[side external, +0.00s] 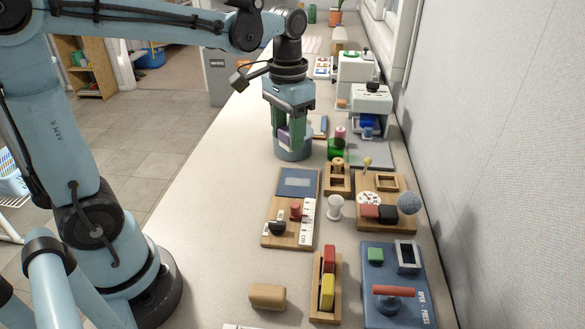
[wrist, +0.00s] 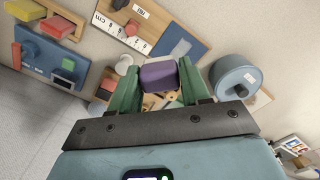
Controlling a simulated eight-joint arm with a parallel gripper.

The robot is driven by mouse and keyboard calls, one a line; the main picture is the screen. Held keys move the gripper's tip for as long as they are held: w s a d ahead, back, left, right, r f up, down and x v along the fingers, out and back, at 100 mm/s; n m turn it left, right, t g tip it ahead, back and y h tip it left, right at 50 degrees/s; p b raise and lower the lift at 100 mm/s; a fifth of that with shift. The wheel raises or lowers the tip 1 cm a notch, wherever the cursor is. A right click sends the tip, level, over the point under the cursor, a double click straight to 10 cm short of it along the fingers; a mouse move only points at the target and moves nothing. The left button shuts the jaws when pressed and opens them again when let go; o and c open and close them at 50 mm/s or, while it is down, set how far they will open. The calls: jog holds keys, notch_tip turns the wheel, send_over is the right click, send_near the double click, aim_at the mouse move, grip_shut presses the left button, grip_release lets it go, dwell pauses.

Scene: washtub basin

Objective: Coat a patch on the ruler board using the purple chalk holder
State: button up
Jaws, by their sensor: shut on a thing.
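My gripper (side external: 287,128) has green fingers shut on the purple chalk holder (side external: 284,137), held above the counter. In the wrist view the purple chalk holder (wrist: 158,75) sits between both fingers. The ruler board (side external: 283,239) is a wooden board lying in front of the gripper in the side view. It carries a white ruler strip (side external: 306,222), a red knob, a black knob and a dark blue panel (side external: 298,182) with a paler rectangle. In the wrist view the ruler board (wrist: 148,44) is at the top. The chalk holder's underside is hidden.
A round blue-grey tub (side external: 292,152) stands just below and behind the gripper; the wrist view shows it at right (wrist: 235,75). Right of the ruler board are a white knob (side external: 335,206), wooden fixtures (side external: 338,180) and a blue press board (side external: 378,318). The counter's left strip is clear.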

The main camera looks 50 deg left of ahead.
jog(key=shift+w+a+f, duration=0.45)
jog(key=shift+a+f, duration=0.55)
jog(key=shift+f, duration=1.2)
jog(key=shift+w+a+f, duration=0.5)
jog(key=shift+a+f, duration=0.45)
jog(key=shift+f, duration=1.25)
jog(key=shift+w+a+f, duration=0.45)
jog(key=shift+a+f, duration=0.55)
jog(key=shift+f, duration=1.2)
jog(key=shift+w+d+f, duration=0.15)
jog(key=shift+f, duration=0.15)
jog(key=shift+w+d, duration=0.3)
jog(key=shift+w+d+r, duration=0.15)
jog(key=shift+w+d, duration=0.9)
jog(key=shift+w+d+r, duration=0.1)
jog(key=shift+w+d, duration=0.9)
jog(key=s+a, duration=0.5)
jog(key=shift+r, duration=0.1)
notch_tip(320, 180, up, 7)
jog(key=shift+r, duration=0.15)
